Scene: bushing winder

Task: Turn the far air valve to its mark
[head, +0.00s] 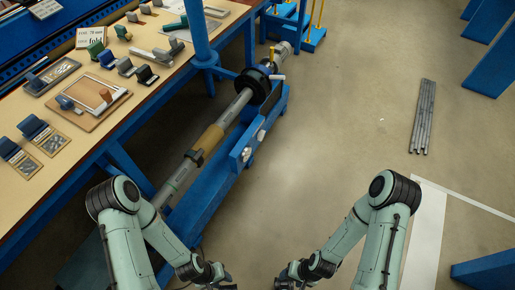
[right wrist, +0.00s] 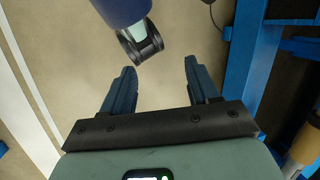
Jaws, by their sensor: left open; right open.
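On the side of the blue winder bed stand two small pale fittings, a nearer one (head: 247,154) and a farther one (head: 261,135). A brass-coloured piece with a pale lever (head: 277,77) sits by the black flange at the winder's far end. I cannot tell for sure which of these is the far air valve, and no mark is readable. My left gripper (head: 216,286) is at the bottom edge of the head view, partly cut off. My right gripper (head: 284,284) is there too; in the right wrist view (right wrist: 161,88) its fingers are apart and empty. Both are well short of the fittings.
The long shaft (head: 176,180) with a tan sleeve (head: 212,137) lies along the winder. A workbench (head: 110,110) with small parts is at left. Grey rods (head: 424,117) lie on the floor at right. The floor between (head: 335,130) is clear.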

